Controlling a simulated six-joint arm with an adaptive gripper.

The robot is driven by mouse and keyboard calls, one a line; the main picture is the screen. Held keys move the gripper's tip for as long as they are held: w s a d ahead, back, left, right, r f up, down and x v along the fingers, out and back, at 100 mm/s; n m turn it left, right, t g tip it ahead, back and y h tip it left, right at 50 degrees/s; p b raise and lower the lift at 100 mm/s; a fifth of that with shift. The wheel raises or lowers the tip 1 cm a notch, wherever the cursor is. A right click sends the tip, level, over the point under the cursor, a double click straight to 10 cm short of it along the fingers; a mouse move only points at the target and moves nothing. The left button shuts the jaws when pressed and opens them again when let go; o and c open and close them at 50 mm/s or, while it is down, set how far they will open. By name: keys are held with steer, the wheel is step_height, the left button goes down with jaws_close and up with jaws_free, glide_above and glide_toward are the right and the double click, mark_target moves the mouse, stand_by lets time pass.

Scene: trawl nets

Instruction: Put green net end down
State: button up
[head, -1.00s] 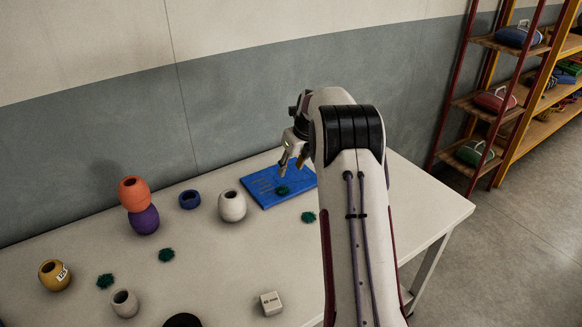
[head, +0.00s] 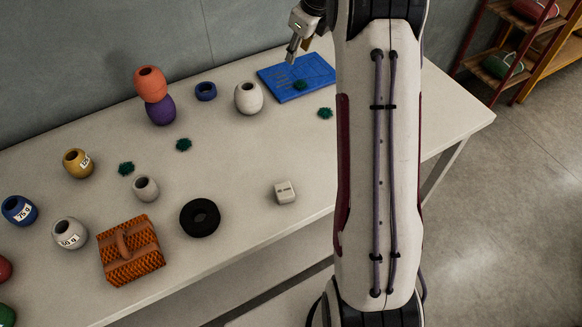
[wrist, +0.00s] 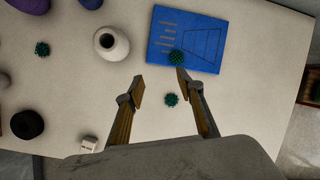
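Small green net tufts lie in several places. One green tuft (head: 300,85) rests on the blue board (head: 272,75) and also shows in the wrist view (wrist: 176,57). Another green tuft (head: 325,113) lies on the bare table in front of the board. Two more, a green tuft (head: 183,144) and a green tuft (head: 126,168), lie further left. My gripper (head: 297,48) is raised above the board area. In the wrist view its fingers (wrist: 160,83) are spread apart with nothing between them, above the table.
A black ring (head: 200,218), white block (head: 285,192) and orange woven piece (head: 131,250) lie nearer the front edge.

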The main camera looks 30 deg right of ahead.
steer(key=s+a+r+n, duration=1.4)
steer(key=s+a+n, duration=0.1)
steer(key=s+a, duration=0.25)
steer(key=s+a+f+n, duration=0.1)
steer(key=s+a+n, duration=0.1)
steer(key=s+n, duration=0.3)
steer(key=s+a+f+n, duration=0.1)
steer(key=s+a+n, duration=0.2)
steer(key=s+n, duration=0.3)
steer(key=s+a+f+n+t, duration=0.1)
steer(key=s+a+n, duration=0.2)
steer(key=s, duration=0.9)
steer(key=n, duration=0.2)
steer(key=shift+s+f+n, duration=0.15)
steer(key=shift+f+n, duration=0.15)
steer(key=shift+f, duration=0.05)
